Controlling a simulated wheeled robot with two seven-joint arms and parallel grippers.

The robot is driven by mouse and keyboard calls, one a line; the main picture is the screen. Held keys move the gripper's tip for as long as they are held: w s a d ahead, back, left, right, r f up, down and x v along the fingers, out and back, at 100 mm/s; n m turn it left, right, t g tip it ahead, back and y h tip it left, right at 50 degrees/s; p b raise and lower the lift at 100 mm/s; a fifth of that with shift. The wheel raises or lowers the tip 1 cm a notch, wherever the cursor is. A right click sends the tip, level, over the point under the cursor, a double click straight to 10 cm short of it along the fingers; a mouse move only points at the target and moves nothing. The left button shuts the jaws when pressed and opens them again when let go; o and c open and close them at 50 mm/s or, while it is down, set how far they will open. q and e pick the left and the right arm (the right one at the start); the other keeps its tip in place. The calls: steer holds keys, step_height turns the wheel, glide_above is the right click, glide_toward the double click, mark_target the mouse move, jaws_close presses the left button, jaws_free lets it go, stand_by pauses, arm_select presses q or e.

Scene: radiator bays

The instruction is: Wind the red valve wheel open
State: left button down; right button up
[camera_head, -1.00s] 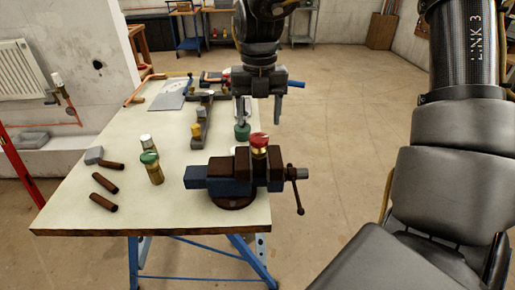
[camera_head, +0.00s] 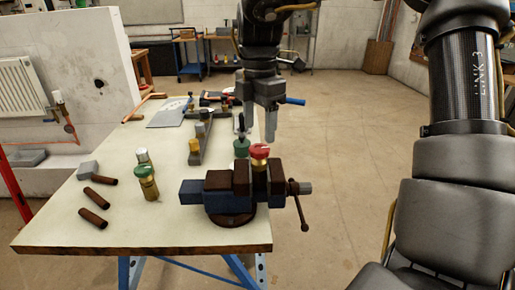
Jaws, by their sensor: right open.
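The red valve wheel (camera_head: 260,150) tops a brass valve held upright in the jaws of the bench vise (camera_head: 230,190), near the front right corner of the workbench. My right gripper (camera_head: 256,136) comes down from the top of the view with its two fingers pointing down. It is open and empty. Its fingertips show just above and behind the wheel, apart from it as far as I can tell. My left gripper is not in view.
A green-capped fitting (camera_head: 241,148) stands close behind the vise, by the left finger. A green-topped valve (camera_head: 148,182) and brown pipe pieces (camera_head: 94,220) are on the left of the workbench (camera_head: 60,220). Floor to the right is clear.

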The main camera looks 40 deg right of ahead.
mark_target(259, 148)
steer(key=shift+f+b, duration=2.15)
steer(key=shift+f, duration=0.4)
steer(key=shift+c, duration=0.3)
